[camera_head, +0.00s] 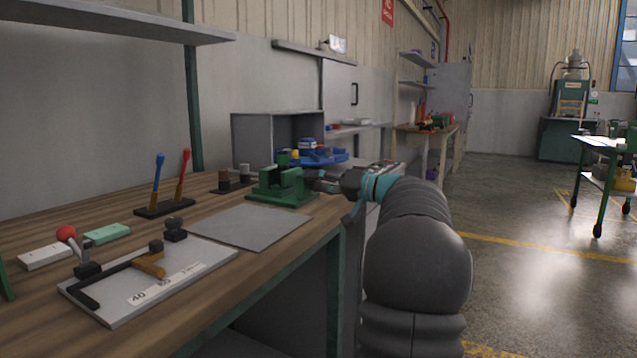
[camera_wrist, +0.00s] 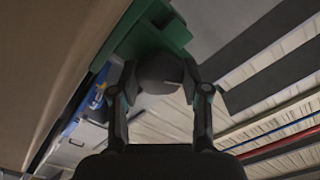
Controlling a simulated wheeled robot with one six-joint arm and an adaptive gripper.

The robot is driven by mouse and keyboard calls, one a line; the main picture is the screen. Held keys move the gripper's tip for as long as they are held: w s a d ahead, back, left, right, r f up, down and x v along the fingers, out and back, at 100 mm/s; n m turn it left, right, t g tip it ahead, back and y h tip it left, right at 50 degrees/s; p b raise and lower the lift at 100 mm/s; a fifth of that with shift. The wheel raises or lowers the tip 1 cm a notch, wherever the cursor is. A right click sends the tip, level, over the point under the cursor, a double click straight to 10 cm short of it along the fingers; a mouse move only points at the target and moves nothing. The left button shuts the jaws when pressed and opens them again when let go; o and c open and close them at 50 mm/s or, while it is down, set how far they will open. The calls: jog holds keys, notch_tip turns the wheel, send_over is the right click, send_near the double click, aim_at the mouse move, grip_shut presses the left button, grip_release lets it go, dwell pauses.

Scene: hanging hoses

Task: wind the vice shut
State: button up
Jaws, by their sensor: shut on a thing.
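The green vice (camera_head: 283,187) stands on the wooden workbench near its right front edge. My arm reaches to it from the right, and my gripper (camera_head: 318,181) is at the vice's right side. In the wrist view the green vice (camera_wrist: 150,30) fills the top middle. There my gripper (camera_wrist: 161,80) has its two fingers on either side of a dark round knob (camera_wrist: 160,73) in front of the vice, shut on it. The rest of the handle is hidden. How far the vice's jaws stand apart is hard to tell.
A grey plate (camera_head: 250,226) lies in front of the vice. A board with a clamp (camera_head: 150,280), two upright screwdrivers (camera_head: 170,180) in a holder and a green block (camera_head: 107,233) are to the left. A blue round object (camera_head: 318,157) stands behind. The floor at right is open.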

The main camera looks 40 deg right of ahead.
jog(key=o, duration=1.2)
jog(key=shift+c, duration=0.2)
jog(key=v, duration=1.2)
